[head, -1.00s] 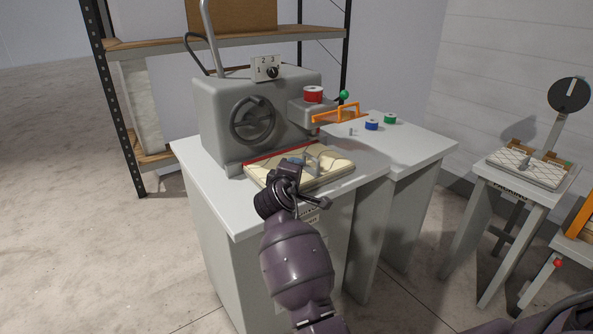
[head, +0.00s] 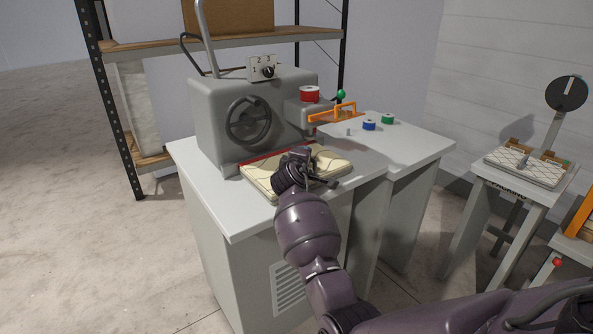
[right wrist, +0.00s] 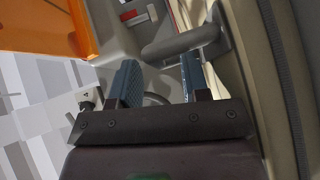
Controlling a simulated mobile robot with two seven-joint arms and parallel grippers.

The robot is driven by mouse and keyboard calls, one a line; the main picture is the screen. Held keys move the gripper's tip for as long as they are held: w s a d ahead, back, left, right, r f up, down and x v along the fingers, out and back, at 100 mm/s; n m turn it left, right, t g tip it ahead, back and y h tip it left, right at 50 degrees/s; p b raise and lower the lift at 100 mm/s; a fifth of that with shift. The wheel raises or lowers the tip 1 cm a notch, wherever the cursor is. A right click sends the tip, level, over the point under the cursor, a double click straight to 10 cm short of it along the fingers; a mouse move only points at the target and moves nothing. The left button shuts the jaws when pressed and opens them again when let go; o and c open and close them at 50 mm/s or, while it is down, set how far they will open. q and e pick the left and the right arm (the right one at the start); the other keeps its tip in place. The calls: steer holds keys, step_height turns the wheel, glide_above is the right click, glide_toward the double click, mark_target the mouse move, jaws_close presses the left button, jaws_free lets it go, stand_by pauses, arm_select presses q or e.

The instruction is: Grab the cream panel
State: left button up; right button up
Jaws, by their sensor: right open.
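The cream panel (head: 262,181) lies flat on the white-topped table in front of the grey machine in the head view. My right gripper (head: 302,156) is over the panel and hides part of it. In the right wrist view my right gripper (right wrist: 160,80) is open, its two blue-grey fingers apart with nothing clearly held between them. A grey bar-like handle (right wrist: 182,46) lies just beyond the fingertips. A cream-edged surface, probably the panel (right wrist: 262,70), runs along the right side of that view. My left gripper is not in view.
The grey machine (head: 222,105) with a handwheel stands directly behind the panel. An orange handle (head: 335,113), a red spool (head: 309,94), and blue (head: 369,125) and green (head: 387,119) spools are to the right. A packing stand (head: 480,172) is far right.

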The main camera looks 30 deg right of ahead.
steer(key=shift+w+d+f, duration=0.15)
steer(key=shift+w+d, duration=0.05)
steer(key=shift+w, duration=0.05)
jaws_close()
stand_by(0.4)
